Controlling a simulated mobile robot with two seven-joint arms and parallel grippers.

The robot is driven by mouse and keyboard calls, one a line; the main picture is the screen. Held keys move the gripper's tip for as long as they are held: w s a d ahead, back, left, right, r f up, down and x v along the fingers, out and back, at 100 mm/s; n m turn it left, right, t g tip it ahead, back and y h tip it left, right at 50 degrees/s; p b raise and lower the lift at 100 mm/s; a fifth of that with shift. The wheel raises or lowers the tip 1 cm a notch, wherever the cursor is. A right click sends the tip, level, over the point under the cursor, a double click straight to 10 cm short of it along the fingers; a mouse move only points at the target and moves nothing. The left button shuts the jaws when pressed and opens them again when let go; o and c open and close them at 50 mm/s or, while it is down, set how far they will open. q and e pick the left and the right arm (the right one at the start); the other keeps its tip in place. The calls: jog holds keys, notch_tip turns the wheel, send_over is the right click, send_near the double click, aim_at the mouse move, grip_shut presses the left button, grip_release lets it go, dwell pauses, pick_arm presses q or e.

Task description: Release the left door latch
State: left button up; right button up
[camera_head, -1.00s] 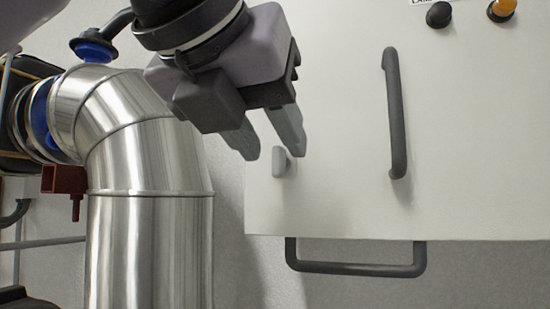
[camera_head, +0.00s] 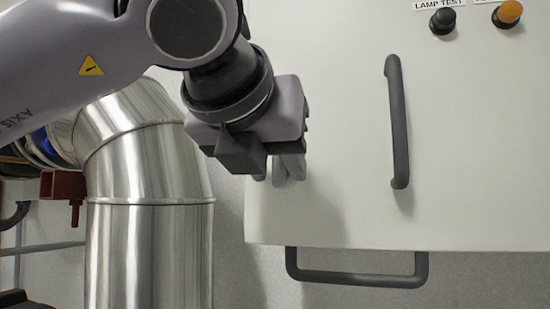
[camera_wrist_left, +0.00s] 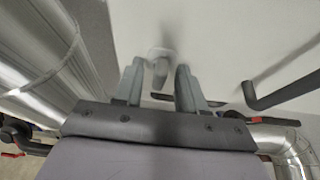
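The left door latch is a small light-grey knob near the lower left corner of the white cabinet door (camera_head: 340,200). In the left wrist view the latch (camera_wrist_left: 160,66) stands just ahead of the fingertips, between the two fingers. My left gripper (camera_head: 280,168) is in front of the latch in the head view and hides most or all of it. In the left wrist view the left gripper (camera_wrist_left: 158,80) is open, with a gap on both sides of the latch. My right gripper is not in view.
A dark vertical handle (camera_head: 398,120) is on the door to the right. A dark horizontal bar handle (camera_head: 355,280) is below the cabinet. A large silver pipe (camera_head: 145,240) stands close on the left. A lamp test button (camera_head: 442,20) is at the top.

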pick_arm(q)
grip_shut()
